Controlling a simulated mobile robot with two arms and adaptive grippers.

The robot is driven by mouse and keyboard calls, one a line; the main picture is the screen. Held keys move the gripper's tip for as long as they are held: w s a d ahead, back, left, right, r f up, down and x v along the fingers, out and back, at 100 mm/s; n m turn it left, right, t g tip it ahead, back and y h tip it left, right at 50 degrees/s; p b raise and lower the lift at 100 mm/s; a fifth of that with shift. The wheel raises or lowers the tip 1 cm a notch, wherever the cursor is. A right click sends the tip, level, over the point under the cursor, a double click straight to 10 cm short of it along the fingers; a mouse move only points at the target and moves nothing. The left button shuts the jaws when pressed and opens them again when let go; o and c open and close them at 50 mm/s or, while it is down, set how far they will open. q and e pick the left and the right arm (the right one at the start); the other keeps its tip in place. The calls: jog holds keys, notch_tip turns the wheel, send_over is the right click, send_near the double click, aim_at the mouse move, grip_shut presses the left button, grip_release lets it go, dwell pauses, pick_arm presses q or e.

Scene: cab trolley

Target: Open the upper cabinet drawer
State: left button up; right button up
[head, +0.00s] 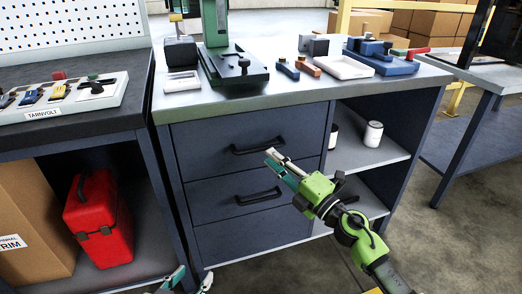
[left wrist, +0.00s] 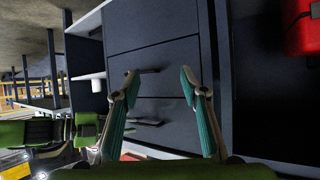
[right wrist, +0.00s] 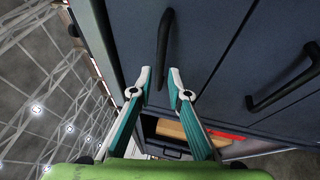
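The upper drawer (head: 215,140) of the grey-blue cabinet is shut, with a black bar handle (head: 258,148) across its front. In the right wrist view this handle (right wrist: 163,45) lies just beyond my fingertips, with a small gap visible. My right gripper (head: 271,157) is open and empty, close to the handle's right end in the head view. My left gripper (head: 184,282) is low at the bottom edge of the head view. In the left wrist view its fingers (left wrist: 160,82) are wide apart and empty, facing the drawer fronts from a distance.
The lower drawer (head: 215,200), also shut, has a similar handle (head: 258,197). Open shelves with a white can (head: 373,134) are on the right. The worktop (head: 285,97) holds a green press (head: 232,65) and trays. A red case (head: 98,220) stands under the left bench.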

aim_at(261, 149)
jog(key=x, duration=0.5)
jog(key=shift+b, duration=0.4)
jog(key=shift+w+a, duration=0.2)
jog(key=shift+w, duration=0.1)
pick_arm(q)
jog(key=shift+w+d+r+t+h, duration=0.2)
jog(key=shift+w+r+t, duration=0.25)
jog(key=shift+r, duration=0.3)
jog(key=shift+w+d+r+t+h, duration=0.1)
jog(key=shift+w+d+r+t, duration=0.1)
jog(key=shift+w+r+t, duration=0.35)
jog(key=shift+w+d+r+t+h, duration=0.1)
jog(key=shift+w+d+r+t, duration=0.15)
jog(key=shift+r, duration=0.65)
pick_arm(e)
grip_shut()
